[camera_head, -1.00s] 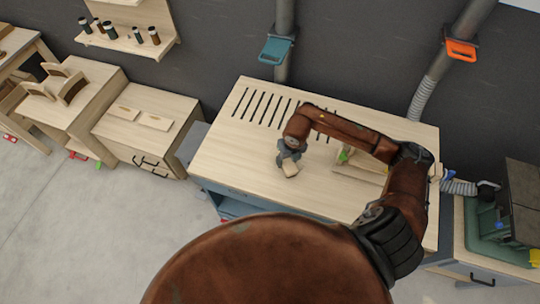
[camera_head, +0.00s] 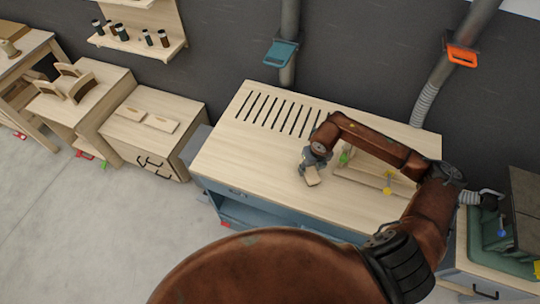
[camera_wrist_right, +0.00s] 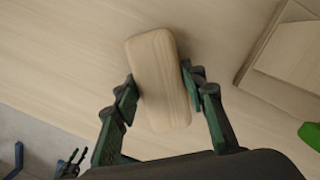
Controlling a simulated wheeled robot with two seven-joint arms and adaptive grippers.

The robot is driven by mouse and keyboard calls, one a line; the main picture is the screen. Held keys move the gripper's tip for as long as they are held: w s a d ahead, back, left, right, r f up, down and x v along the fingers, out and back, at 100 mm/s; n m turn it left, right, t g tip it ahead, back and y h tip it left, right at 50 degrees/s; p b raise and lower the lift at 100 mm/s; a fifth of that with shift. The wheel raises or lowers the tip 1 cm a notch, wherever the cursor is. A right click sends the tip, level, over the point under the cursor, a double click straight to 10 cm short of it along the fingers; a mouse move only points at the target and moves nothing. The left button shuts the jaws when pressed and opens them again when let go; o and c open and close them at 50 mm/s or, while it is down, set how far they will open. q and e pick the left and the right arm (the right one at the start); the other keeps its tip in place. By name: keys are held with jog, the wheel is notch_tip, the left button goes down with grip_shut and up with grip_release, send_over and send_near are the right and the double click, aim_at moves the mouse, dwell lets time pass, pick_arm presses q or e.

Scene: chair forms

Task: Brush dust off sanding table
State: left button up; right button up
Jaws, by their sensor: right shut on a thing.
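The sanding table (camera_head: 250,155) has a pale wood top with a row of dark slots (camera_head: 280,112) along its back left. My right gripper (camera_head: 313,170) is over the middle of the top. It is shut on a pale wooden block, likely the brush handle (camera_head: 313,177). In the right wrist view the two green-black fingers (camera_wrist_right: 160,95) press the sides of the block (camera_wrist_right: 160,80). Any bristles are hidden beneath it, and I cannot tell whether it touches the top. I cannot make out dust. My left gripper is not in view.
A wooden board or jig (camera_head: 375,180) with green and yellow parts lies right of the gripper. A drawer cabinet (camera_head: 150,130) stands left of the table. An orange gate (camera_head: 462,55) and a teal gate (camera_head: 281,53) sit on wall pipes. The table's left part is clear.

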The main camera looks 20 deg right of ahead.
notch_tip(320, 180, up, 3)
jog(key=shift+w+a+p, duration=0.15)
jog(key=shift+p, duration=0.3)
notch_tip(320, 180, up, 2)
jog(key=shift+r+p, duration=0.15)
jog(key=shift+p, duration=0.4)
jog(key=shift+r+p, duration=0.6)
jog(key=shift+r, duration=0.85)
